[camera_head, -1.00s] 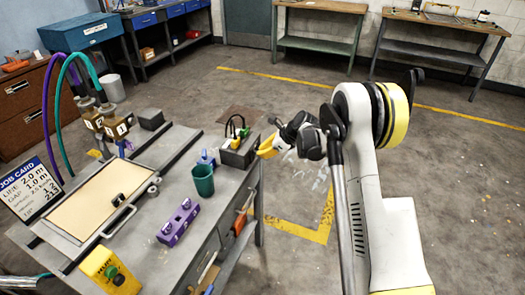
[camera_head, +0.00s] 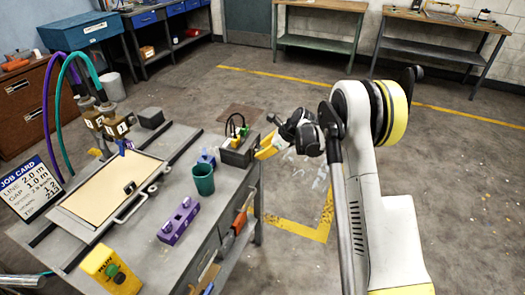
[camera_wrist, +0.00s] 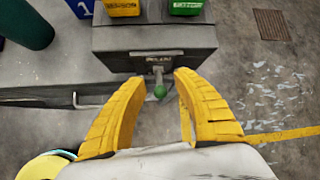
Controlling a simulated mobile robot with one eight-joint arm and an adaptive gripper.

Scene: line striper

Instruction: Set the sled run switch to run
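A dark box (camera_wrist: 155,42) stands at the bench's right end; it also shows in the head view (camera_head: 238,152). A short lever with a green knob (camera_wrist: 160,91) sticks out of its near face, under a small label I cannot read surely. My gripper (camera_wrist: 158,76) is open, its yellow fingers on either side of the lever and knob; contact is not clear. In the head view my gripper (camera_head: 266,147) is at the box's right side. A cream-topped sled (camera_head: 105,190) with a handle lies on the bench under the nozzles (camera_head: 108,122).
A yellow box with a green button (camera_head: 110,272) stands at the bench's near edge. A green cup (camera_head: 203,180) and a purple block (camera_head: 179,220) lie between it and the dark box. A job card (camera_head: 29,187) stands at left. The floor at right is open.

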